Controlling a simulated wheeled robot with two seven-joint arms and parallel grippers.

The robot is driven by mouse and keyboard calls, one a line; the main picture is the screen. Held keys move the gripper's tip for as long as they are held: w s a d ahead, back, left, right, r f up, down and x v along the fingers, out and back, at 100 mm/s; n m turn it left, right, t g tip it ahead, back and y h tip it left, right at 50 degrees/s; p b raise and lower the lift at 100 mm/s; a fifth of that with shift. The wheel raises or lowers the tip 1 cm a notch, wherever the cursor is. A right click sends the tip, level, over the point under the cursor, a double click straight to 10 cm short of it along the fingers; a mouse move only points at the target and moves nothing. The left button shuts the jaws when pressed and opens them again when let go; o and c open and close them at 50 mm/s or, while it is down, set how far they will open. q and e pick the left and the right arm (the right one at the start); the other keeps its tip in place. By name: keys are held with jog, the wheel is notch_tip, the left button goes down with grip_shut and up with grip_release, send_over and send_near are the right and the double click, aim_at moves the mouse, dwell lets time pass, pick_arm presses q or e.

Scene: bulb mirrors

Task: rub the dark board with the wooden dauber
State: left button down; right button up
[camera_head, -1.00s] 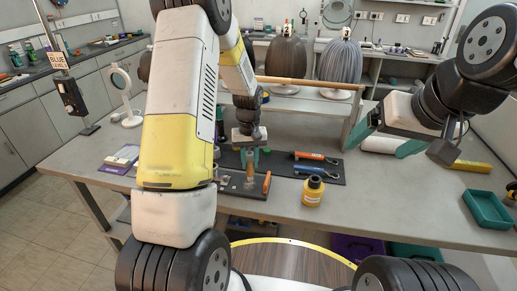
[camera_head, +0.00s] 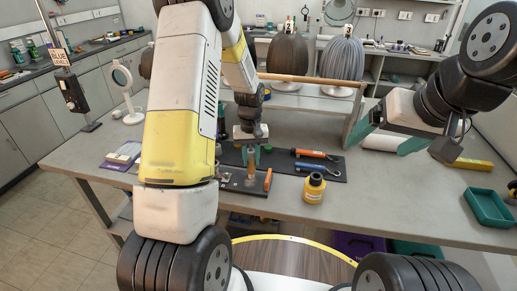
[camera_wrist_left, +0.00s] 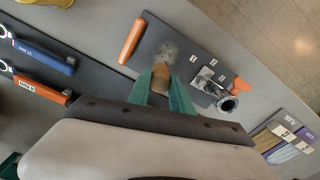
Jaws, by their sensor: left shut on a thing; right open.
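My left gripper (camera_head: 251,157) is shut on the wooden dauber (camera_head: 252,167) and holds it about upright over the dark board (camera_head: 232,183). In the left wrist view, the dauber (camera_wrist_left: 161,78) sits between the green fingers. A pale mottled patch shows at its far end, over the board (camera_wrist_left: 190,42); I cannot tell whether the dauber touches the surface. The board carries small numbered white labels, a metal clamp (camera_wrist_left: 211,83) and an orange handle (camera_wrist_left: 131,41). My right gripper (camera_head: 389,142) is open and empty over the right side of the table.
A dark mat (camera_head: 335,171) holds orange and blue tools. A yellow bottle (camera_head: 314,188) stands in front of it. A green tray (camera_head: 487,208) is at the right, and a purple booklet (camera_head: 121,159) at the left. A shelf with a wooden rail (camera_head: 310,79) stands behind.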

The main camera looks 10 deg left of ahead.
pick_arm(q)
jog(key=shift+w, duration=0.5)
jog(key=shift+s, duration=0.1)
jog(key=shift+s+f, duration=0.1)
jog(key=shift+s, duration=1.05)
jog(key=shift+w, duration=1.1)
jog(key=shift+s, duration=0.15)
